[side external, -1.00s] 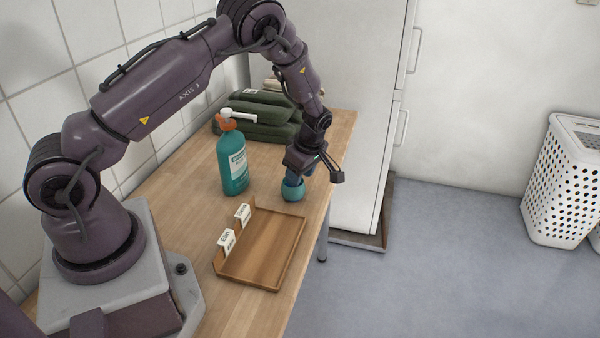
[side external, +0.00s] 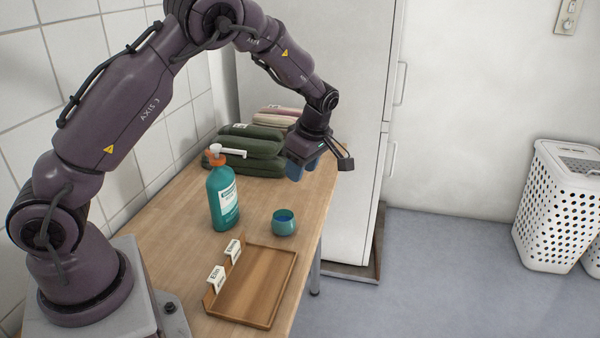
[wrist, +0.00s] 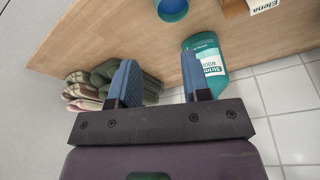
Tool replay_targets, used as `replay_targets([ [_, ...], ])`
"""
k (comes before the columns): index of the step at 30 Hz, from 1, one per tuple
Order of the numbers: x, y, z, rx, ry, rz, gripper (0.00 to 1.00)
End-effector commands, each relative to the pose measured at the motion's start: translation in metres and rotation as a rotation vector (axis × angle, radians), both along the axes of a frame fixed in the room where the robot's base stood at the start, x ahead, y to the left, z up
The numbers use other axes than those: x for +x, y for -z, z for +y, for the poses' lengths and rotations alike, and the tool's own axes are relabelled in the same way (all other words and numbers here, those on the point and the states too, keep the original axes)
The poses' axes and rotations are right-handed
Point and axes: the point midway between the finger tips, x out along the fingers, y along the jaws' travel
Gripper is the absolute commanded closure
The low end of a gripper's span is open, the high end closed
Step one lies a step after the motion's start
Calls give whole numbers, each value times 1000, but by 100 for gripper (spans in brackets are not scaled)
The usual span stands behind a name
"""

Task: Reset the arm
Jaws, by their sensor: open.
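My gripper (side external: 303,169) is raised above the table with its two blue fingers apart and nothing between them. In the wrist view its fingers (wrist: 158,78) stand wide apart over bare wood and the table edge. The cup also shows at the top of the wrist view (wrist: 163,16).
A teal pump bottle (side external: 222,203) stands left of the cup. A wooden tray (side external: 268,324) with name cards lies in front. Folded green towels (side external: 250,147) are stacked behind. A white cabinet (side external: 345,130) borders the table's far end. A white perforated basket (side external: 562,215) stands on the floor.

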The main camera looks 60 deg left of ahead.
Motion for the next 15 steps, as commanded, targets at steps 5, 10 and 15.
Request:
replay_targets([
  [5,0,0,0,0,0,0,56],
  [10,0,0,0,-9,81,21,56],
  [15,-17,10,-5,-61,338,129,56],
])
